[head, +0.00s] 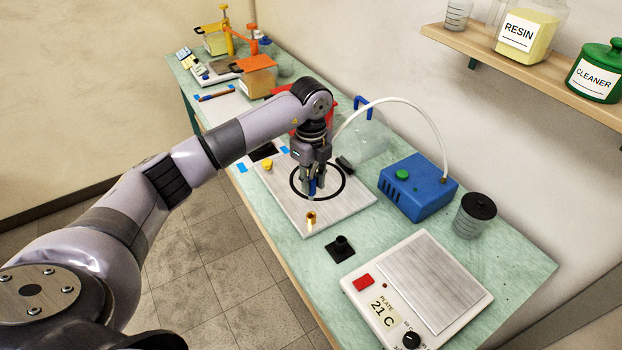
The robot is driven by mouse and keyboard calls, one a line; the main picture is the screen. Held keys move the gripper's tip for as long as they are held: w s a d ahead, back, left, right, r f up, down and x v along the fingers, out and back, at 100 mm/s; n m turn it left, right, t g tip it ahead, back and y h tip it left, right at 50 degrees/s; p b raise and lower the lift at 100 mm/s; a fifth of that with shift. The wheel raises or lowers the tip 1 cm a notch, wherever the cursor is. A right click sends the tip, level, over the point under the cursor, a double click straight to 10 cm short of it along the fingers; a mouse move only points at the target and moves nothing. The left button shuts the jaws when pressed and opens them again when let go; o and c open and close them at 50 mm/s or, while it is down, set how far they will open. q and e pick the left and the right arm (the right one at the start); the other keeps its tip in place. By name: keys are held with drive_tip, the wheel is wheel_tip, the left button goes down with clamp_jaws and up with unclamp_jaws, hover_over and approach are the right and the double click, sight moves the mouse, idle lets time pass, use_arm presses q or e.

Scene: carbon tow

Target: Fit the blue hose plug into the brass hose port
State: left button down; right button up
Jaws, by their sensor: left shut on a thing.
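My left gripper (316,182) points down over the metal plate (342,207), near the black ring drawn on it. It is shut on the blue hose plug (312,188), of which only a small part shows between the fingers. The brass hose port (311,219) stands upright on the plate, just in front of the plug in the picture. The plug and the port look apart, but their height difference is hard to tell. My right gripper is not in view.
A white hose (408,102) arcs from the blue pump box (417,188) to behind my left arm. A black fitting (341,246) and a hot plate (415,290) stand nearer. Yellow dispensers (228,40) and an orange-lidded container (257,72) are far back.

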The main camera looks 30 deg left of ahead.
sight(311, 198)
use_arm(q)
drive_tip(key=shift+f+b, duration=1.2)
drive_tip(key=shift+f, duration=0.8)
drive_tip(key=shift+f+b, duration=0.45)
drive_tip(key=shift+f, duration=0.3)
drive_tip(key=shift+f+b, duration=0.9)
drive_tip(key=shift+f, duration=0.75)
drive_tip(key=c, duration=1.3)
unclamp_jaws()
drive_tip(key=shift+c, duration=0.2)
